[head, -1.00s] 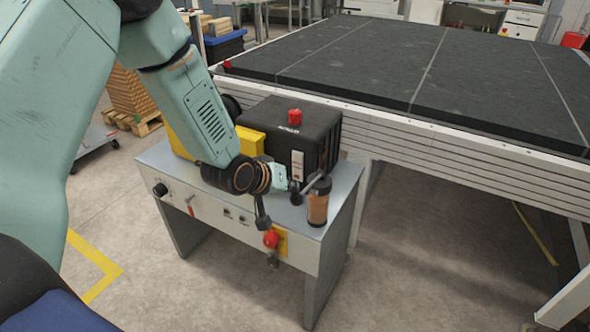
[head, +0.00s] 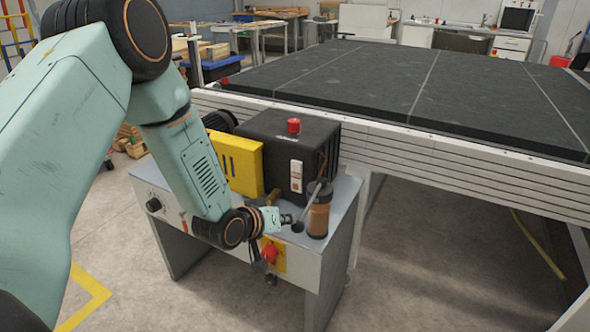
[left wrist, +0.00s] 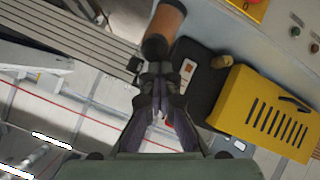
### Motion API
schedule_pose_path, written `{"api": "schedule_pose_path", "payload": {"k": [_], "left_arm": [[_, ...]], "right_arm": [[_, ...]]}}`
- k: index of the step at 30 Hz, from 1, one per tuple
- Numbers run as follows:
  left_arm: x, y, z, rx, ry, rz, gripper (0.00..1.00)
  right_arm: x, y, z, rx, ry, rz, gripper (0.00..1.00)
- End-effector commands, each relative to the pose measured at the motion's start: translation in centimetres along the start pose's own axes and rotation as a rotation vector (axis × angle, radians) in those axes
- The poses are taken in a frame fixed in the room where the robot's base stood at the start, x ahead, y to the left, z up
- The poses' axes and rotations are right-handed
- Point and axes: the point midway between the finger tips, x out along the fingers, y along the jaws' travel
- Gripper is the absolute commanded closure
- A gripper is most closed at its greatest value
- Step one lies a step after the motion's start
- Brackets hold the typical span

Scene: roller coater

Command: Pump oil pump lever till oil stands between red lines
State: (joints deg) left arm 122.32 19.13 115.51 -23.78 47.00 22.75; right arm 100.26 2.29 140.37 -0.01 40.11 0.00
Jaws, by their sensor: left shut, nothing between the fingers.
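The oil level and red lines cannot be made out. My right gripper is out of view.
A black box (head: 270,150) with a red cap and a white label stands behind the lever. A yellow box (head: 232,163) is left of it. A red knob (head: 270,254) is on the table's front. A large dark-topped bench (head: 430,80) bounds the back and right.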

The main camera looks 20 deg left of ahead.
Motion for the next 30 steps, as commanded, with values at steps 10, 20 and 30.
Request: {"api": "schedule_pose_path", "payload": {"k": [10,20,30], "left_arm": [[0.6,-0.5,1.1,0.0,-0.01,-0.003,1.0],[0.5,-0.6,1.3,0.0,-0.015,-0.004,1.0],[-0.3,0.1,-0.4,0.0,-0.007,-0.002,1.0]], "right_arm": [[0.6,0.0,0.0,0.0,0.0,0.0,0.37],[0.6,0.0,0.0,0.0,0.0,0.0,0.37],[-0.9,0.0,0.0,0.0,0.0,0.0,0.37]]}}
